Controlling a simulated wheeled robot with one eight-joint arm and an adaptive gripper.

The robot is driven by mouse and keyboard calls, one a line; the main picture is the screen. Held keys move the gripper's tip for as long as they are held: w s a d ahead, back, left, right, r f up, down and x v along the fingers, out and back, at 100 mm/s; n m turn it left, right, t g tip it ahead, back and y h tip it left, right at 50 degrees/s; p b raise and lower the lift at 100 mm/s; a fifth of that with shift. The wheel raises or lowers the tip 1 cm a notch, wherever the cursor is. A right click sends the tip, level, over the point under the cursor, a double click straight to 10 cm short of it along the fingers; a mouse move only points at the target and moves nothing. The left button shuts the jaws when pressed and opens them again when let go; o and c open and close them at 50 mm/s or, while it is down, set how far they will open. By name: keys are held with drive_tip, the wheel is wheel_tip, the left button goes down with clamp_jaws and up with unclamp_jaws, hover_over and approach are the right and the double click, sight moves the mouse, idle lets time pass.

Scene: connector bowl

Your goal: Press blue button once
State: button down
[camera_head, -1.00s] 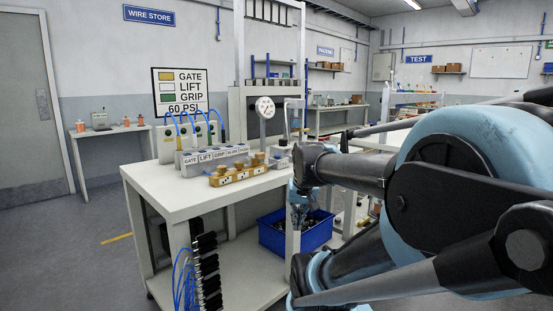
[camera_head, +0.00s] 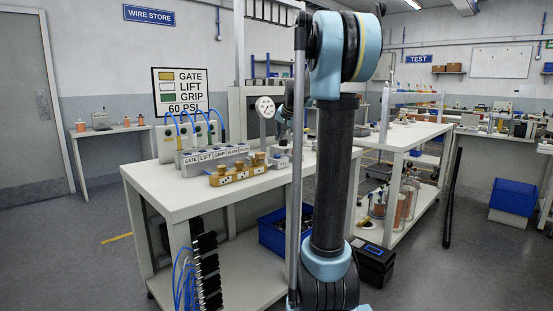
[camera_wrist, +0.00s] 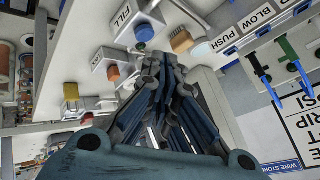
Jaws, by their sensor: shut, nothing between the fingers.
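In the wrist view a round blue button (camera_wrist: 145,33) sits on the front of a white box labelled FILL (camera_wrist: 123,17). My gripper (camera_wrist: 157,62) is shut and empty. Its fingertips show just below the blue button in the picture. I cannot tell how large the gap is, and I see no clear contact. In the head view the blue button is too small or hidden to make out. There my arm stands upright in front of the right end of the white workbench (camera_head: 185,200), hiding part of it.
The wrist view shows an orange button (camera_wrist: 113,72), a yellow button (camera_wrist: 71,91) and a brown-orange knob (camera_wrist: 181,41) near the blue one. In the head view a row of labelled grey blocks (camera_head: 212,157), brass pieces (camera_head: 235,172) and a round gauge (camera_head: 265,107) stand on the bench.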

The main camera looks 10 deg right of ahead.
drive_tip(key=r+m+t, duration=0.1)
drive_tip(key=r, duration=0.1)
hover_over(279, 155)
drive_tip(key=w, duration=0.1)
drive_tip(key=shift+d+f, duration=0.15)
drive_tip(key=shift+f, duration=4.45)
drive_tip(key=shift+f, duration=0.8)
drive_tip(key=shift+r, duration=0.9)
drive_tip(key=shift+r, duration=0.1)
drive_tip(key=shift+r, duration=2.45)
